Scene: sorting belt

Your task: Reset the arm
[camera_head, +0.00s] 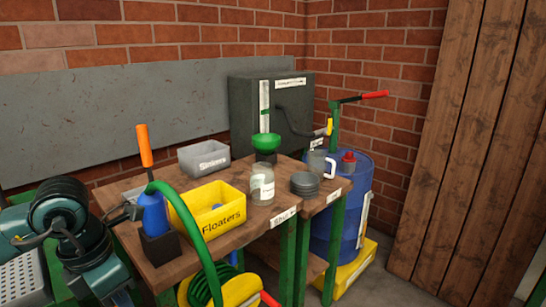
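My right gripper and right arm are not in view.
On the table are a yellow "Floaters" bin (221,225), a grey "Sinkers" bin (204,157), a glass jar (262,186), a green funnel (266,143) and dark discs (305,184). A green hose (190,225) arches in front. A blue drum (358,190) stands right; floor there is clear.

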